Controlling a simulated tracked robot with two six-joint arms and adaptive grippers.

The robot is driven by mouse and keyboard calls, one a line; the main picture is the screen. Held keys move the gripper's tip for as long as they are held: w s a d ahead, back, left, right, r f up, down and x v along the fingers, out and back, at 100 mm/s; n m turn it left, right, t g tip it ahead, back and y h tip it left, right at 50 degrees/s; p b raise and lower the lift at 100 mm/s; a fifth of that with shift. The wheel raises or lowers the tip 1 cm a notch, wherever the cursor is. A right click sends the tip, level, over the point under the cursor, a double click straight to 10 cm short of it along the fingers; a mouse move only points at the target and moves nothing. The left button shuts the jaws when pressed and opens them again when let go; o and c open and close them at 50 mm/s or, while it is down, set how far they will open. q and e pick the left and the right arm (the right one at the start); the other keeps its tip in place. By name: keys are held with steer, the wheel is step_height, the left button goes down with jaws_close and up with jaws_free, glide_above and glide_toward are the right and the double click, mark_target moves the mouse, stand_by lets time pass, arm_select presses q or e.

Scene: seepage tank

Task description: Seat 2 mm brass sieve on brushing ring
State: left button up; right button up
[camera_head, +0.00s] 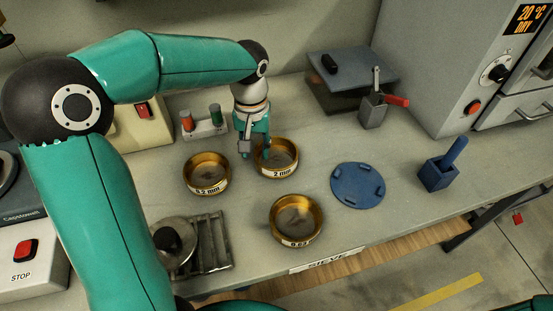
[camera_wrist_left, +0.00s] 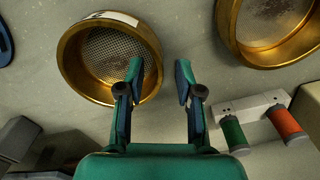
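The 2 mm brass sieve (camera_head: 284,173) stands upright on the bench, label toward the front. It also shows at the upper left of the left wrist view (camera_wrist_left: 75,65). In the left wrist view my gripper (camera_wrist_left: 158,72) has one finger over the sieve's inside and the other outside the wall; contact cannot be told. The blue brushing ring (camera_head: 357,186), a flat disc with raised blocks, lies empty to the right. My right gripper is not in view.
Two more brass sieves stand close: one at left (camera_head: 206,174), one in front (camera_head: 296,222). A holder with red and green bottles (camera_head: 203,127) is behind. A blue cup (camera_head: 437,174) stands right of the ring. A grey box with a red-handled tool (camera_head: 373,110) is behind.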

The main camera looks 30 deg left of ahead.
arm_select(q)
jaws_close()
steer(key=shift+r, duration=0.1)
stand_by(0.4)
